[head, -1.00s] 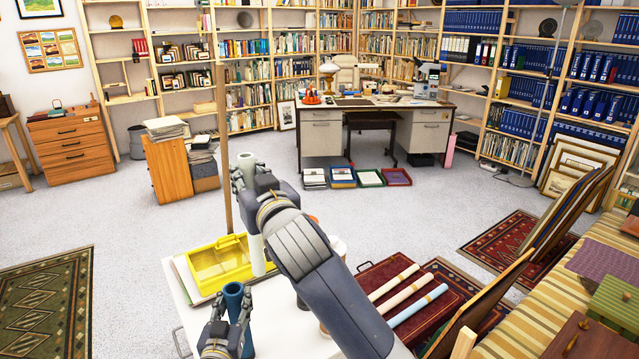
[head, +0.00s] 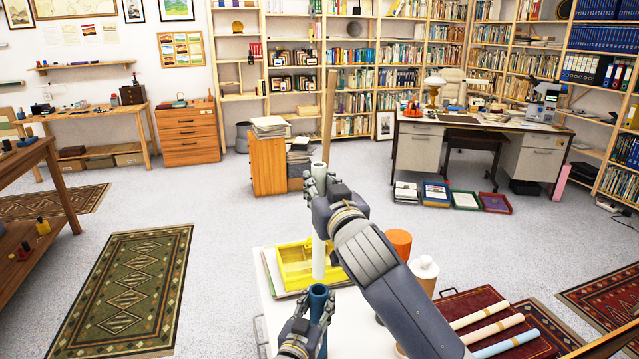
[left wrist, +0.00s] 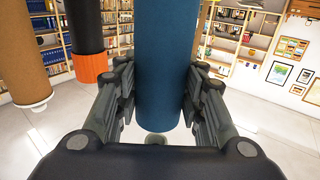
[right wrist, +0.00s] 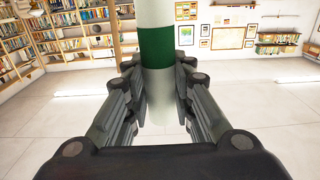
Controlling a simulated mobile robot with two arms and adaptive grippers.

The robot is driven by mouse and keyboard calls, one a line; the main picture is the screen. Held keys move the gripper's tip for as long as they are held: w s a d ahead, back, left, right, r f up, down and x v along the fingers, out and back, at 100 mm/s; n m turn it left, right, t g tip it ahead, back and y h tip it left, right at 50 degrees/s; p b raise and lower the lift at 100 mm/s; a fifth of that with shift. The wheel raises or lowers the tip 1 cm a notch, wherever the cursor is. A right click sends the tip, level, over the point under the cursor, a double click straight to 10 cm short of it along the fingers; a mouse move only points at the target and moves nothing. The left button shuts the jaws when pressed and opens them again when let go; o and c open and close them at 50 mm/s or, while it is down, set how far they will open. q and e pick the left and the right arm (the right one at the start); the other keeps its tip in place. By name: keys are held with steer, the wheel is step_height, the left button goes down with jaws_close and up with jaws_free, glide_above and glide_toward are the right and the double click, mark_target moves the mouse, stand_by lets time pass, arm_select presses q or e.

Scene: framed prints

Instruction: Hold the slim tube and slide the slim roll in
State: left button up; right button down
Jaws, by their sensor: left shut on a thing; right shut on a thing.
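The slim tube (head: 319,294) is blue with an open mouth at its top, and stands upright. My left gripper (head: 318,325) is shut around it; the left wrist view also shows the blue tube (left wrist: 163,70) between the fingers. The slim roll (head: 319,258) is white, with a green band (right wrist: 157,45) in the right wrist view. My right gripper (head: 319,184) is shut on its upper part and holds it upright. In the head view the roll's lower end lines up just above the tube's mouth; I cannot tell how large the gap is.
A yellow tray (head: 292,262) sits on the white table (head: 268,318) behind the tube. An orange-topped tube (head: 398,242) and a cream-capped one (head: 424,270) stand to the right, partly behind my right arm. Several pale rolls (head: 490,330) lie on a red patterned surface further right.

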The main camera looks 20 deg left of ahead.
mark_target(321, 255)
steer(key=shift+f, duration=8.05)
steer(key=c, duration=1.3)
jaws_free()
steer(key=shift+f, duration=0.1)
steer(key=v, duration=1.2)
